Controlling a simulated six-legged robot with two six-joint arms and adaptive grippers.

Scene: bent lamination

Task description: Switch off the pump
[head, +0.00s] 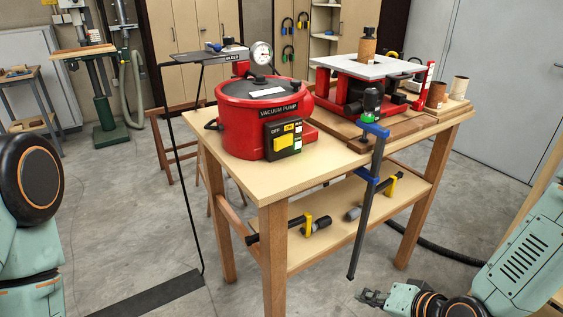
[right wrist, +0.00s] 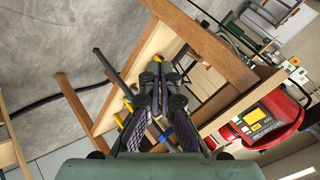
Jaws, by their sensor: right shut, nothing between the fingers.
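The red vacuum pump (head: 240,132) stands upright on the wooden workbench (head: 262,183), with a round gauge on top. Its black switch box (head: 284,152) faces front, marked OFF and ON, with a yellow part under OFF. The pump also shows at the right of the right wrist view (right wrist: 292,106), with the yellow of its switch box (right wrist: 254,116). My right gripper (head: 364,297) is low at the front right, in front of the bench and well away from the pump. In the right wrist view its fingers (right wrist: 158,66) are together and empty. My left gripper is out of the head view.
A long bar clamp (head: 369,195) hangs at the bench's front edge, between my right gripper and the pump. A red machine with a grey top (head: 370,66) stands on the bench at right. Clamps (head: 308,224) lie on the lower shelf. A thin black stand (head: 177,140) is at left.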

